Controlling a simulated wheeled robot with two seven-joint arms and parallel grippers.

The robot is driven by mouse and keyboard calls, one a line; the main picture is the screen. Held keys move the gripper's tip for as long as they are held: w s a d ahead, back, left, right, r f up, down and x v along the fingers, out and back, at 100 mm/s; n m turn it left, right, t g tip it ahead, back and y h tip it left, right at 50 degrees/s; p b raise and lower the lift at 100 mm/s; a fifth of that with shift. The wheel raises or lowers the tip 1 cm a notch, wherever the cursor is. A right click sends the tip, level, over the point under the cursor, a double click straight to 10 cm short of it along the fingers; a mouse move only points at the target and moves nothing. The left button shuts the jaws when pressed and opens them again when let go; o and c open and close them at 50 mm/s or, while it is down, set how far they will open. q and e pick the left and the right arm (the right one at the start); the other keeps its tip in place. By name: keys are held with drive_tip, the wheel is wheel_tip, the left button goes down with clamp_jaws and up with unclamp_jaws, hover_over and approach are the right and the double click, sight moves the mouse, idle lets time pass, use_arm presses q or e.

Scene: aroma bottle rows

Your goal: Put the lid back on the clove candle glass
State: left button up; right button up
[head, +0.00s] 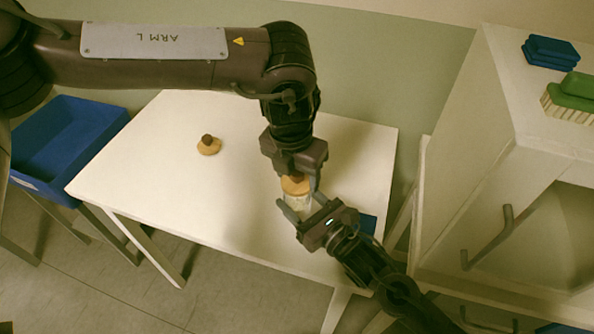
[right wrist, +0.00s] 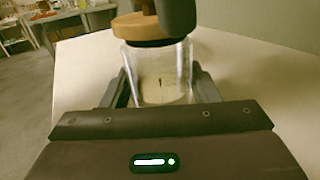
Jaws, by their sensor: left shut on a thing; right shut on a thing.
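The clove candle glass (head: 297,202) is a clear jar near the right part of the white table. My right gripper (head: 301,208) is shut on it from the front right; the right wrist view shows the glass (right wrist: 160,82) upright between the fingers. A round wooden lid (head: 295,186) with a dark knob is at the glass's mouth. My left gripper (head: 296,181) comes from above and is shut on the lid. In the right wrist view the lid (right wrist: 140,27) looks at or just above the rim; I cannot tell whether it is fully seated.
A second wooden lid with a knob (head: 208,146) lies on the white table (head: 150,170) at the left. A blue item (head: 367,224) lies right of my right gripper. A blue bin (head: 62,140) stands left; a cabinet (head: 480,120) with a brush (head: 570,98) stands right.

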use_arm(q)
drive_tip(key=shift+f, duration=0.6)
drive_tip(key=o, duration=1)
drive_tip(key=r, duration=0.8)
drive_tip(key=s+a+r, duration=0.1)
drive_tip(key=r, duration=0.3)
drive_tip(key=shift+s, duration=0.1)
use_arm(e)
drive_tip(key=o, duration=1.5)
drive_tip(key=shift+c, duration=0.2)
use_arm(q)
drive_tip(key=shift+f, duration=0.1)
